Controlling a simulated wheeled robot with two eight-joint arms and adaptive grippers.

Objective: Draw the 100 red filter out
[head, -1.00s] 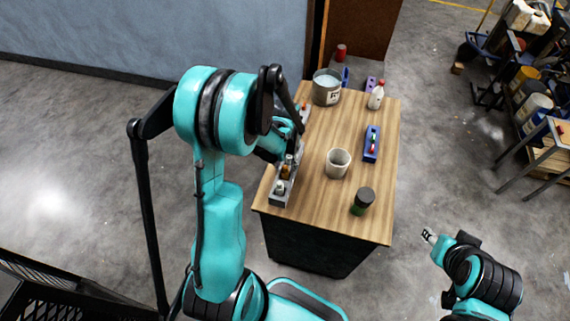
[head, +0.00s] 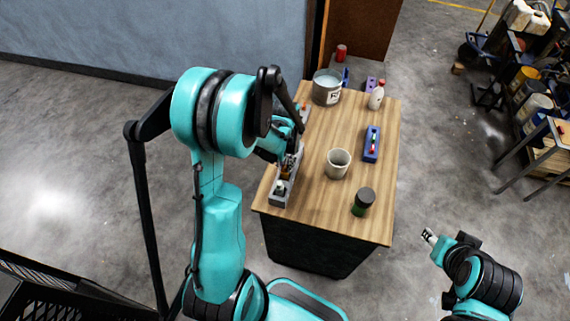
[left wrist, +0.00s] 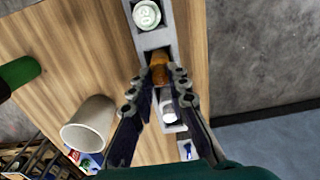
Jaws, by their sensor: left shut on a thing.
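A long grey rack (head: 276,199) stands along the left edge of the wooden table and holds several small pieces in a row. My left gripper (left wrist: 160,76) is over the rack, shut on an amber-brown piece (left wrist: 159,60) that stands in one of its slots. A piece with a pale green, marked top (left wrist: 147,15) sits in the slot beyond it. A white-topped piece (left wrist: 168,110) sits on the near side, between the fingers in the wrist picture. No "100" label is readable. My right gripper (head: 429,235) is off the table at the right, and its jaws are too small to judge.
A pale cup (head: 337,164) stands close right of the rack. A dark jar with green (head: 363,201), a blue holder (head: 371,145), a white bottle (head: 376,96) and a grey bucket (head: 327,88) stand farther off. Bare wood lies between them.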

